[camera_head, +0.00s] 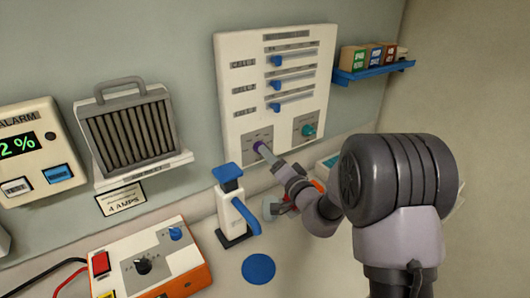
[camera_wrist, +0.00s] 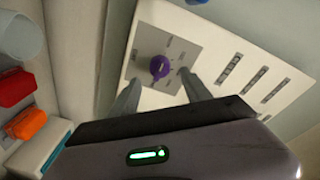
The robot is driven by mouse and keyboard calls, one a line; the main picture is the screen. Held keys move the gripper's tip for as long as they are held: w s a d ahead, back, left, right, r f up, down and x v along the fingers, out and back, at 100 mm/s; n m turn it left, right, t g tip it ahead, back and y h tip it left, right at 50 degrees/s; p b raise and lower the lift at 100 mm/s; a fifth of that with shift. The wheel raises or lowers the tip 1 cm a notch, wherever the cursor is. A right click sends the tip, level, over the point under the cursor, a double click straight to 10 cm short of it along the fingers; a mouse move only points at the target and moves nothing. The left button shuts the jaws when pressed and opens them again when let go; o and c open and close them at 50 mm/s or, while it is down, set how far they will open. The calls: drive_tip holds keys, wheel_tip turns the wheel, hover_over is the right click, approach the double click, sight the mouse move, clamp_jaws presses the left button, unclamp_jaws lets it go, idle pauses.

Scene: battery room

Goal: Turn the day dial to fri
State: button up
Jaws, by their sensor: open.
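The white wall panel (camera_head: 230,80) carries two dials on grey plates. The purple dial (camera_head: 258,146) is at lower left and the teal dial (camera_head: 308,130) at lower right. Their labels are too small to read, so I cannot tell which is the day dial. My gripper (camera_head: 272,160) is close in front of the purple dial. In the wrist view, the purple dial (camera_wrist: 160,67) shows between and just beyond my two open fingers (camera_wrist: 159,84). I see no clear contact, and its setting is unreadable.
Three blue sliders (camera_head: 276,84) sit above the dials. A white dispenser with a blue spout (camera_head: 232,212) stands left of my arm. A blue shelf with small boxes (camera_head: 372,72) is at right. Red (camera_wrist: 16,88) and orange (camera_wrist: 26,122) things lie left in the wrist view.

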drive_tip(key=x, duration=0.4)
drive_tip(key=shift+a, duration=0.1)
clamp_jaws()
